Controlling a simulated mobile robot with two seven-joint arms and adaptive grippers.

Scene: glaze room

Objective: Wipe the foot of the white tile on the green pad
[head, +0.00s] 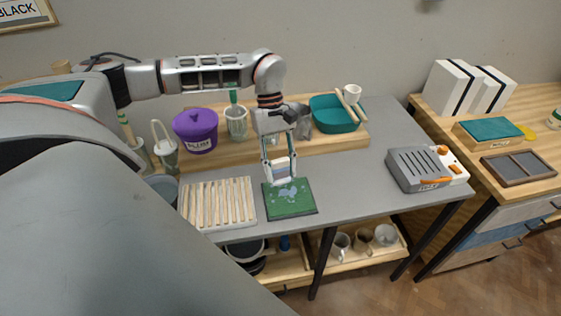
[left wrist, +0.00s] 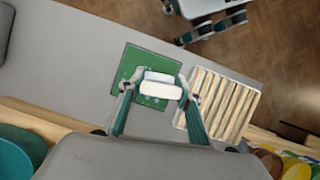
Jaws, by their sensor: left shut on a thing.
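The white tile (left wrist: 160,90) is held between the fingertips of my left gripper (left wrist: 157,92), which is shut on it. In the head view the tile (head: 281,169) hangs below my left gripper (head: 279,163), over the green pad (head: 300,204). The green pad also shows under the tile in the left wrist view (left wrist: 127,68). Pale blue-grey smears mark the pad's surface near the tile. I cannot tell whether the tile's foot touches the pad.
A slatted wooden rack (head: 218,203) lies just left of the pad. Behind are a purple bucket (head: 196,132), jars and a teal basin (head: 335,117). A grey device (head: 420,169) with orange parts stands at the right. The grey table between pad and device is clear.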

